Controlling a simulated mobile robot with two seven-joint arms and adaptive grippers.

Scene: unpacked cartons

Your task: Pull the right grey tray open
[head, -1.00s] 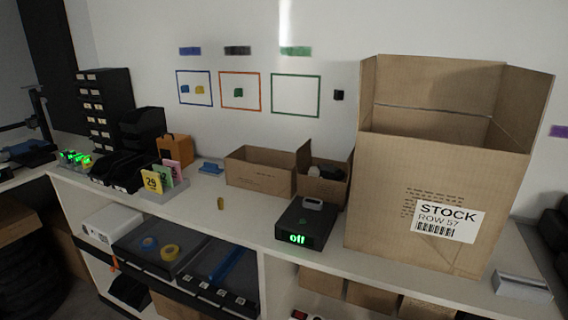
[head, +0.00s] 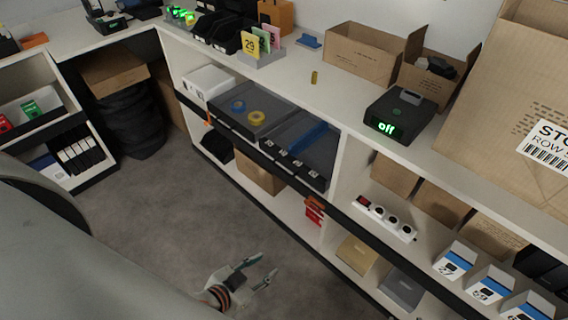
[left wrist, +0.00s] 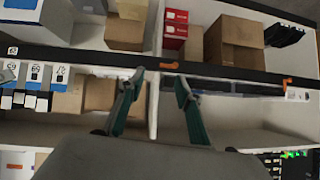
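The right grey tray (head: 322,169) sits in the shelf bay under the counter, with a long blue item inside and small white labels along its dark front. The left grey tray (head: 222,114) is beside it and holds a blue ring and a yellow ring. My left gripper (head: 266,266) is open and empty, over the floor in front of the shelving, below the trays in the picture and apart from them. In the left wrist view, its two green-padded fingers (left wrist: 160,78) are spread with nothing between them. My right gripper is out of view.
A power strip (head: 386,217) and several small white-and-blue boxes lie in the bay to the right. Red boxes (head: 314,212) stand on the lower shelf. A black device reading "off" (head: 399,116) is on the counter. The grey floor (head: 165,205) is clear.

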